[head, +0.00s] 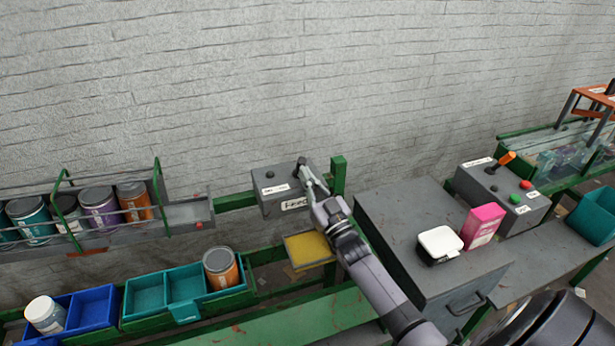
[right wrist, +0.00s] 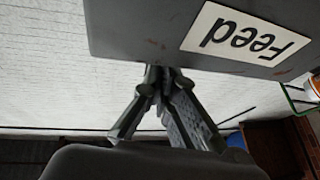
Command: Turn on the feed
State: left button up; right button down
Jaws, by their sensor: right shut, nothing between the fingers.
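The grey feed box (head: 272,186) is mounted on the green rail by the wall, with a white label on its top and a "Feed" label on its front. A dark knob or switch (head: 301,164) stands at the right end of its top. My right gripper (head: 306,170) is shut and empty, with its fingertips at that switch; I cannot tell whether they touch it. In the right wrist view the shut fingers (right wrist: 155,85) reach up to the edge of the box (right wrist: 140,30), beside the upside-down Feed label (right wrist: 245,38). The switch is hidden there. My left gripper is not in view.
A chute with several cans (head: 101,209) is at left. Blue bins (head: 92,306) and teal bins (head: 146,291) stand below it, near a yellow tray (head: 309,249). A grey cabinet (head: 400,205) and a control box with an orange lever (head: 506,159) are at right.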

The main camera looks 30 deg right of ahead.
aim_at(302, 157)
jog(key=shift+w+r+g+p, duration=0.2)
jog(key=shift+r+g+p, duration=0.4)
jog(key=shift+p, duration=1.15)
jog(key=w+r+g+p, duration=0.1)
jog(key=p, duration=0.3)
jog(key=shift+d+r+m+g, duration=0.1)
jog(key=shift+d+m+g, duration=0.05)
jog(key=shift+m+g, duration=0.25)
jog(key=shift+w, duration=0.15)
jog(key=shift+w+d+r+b, duration=0.2)
jog(key=shift+w+r+b, duration=0.05)
jog(key=shift+w, duration=0.4)
jog(key=shift+w+d+r+b, duration=0.15)
jog(key=shift+w+r+b, duration=0.05)
jog(key=shift+w, duration=0.4)
jog(key=shift+w+r, duration=0.2)
jog(key=shift+r, duration=0.1)
jog(key=shift+d, duration=0.1)
jog(key=shift+r, duration=0.15)
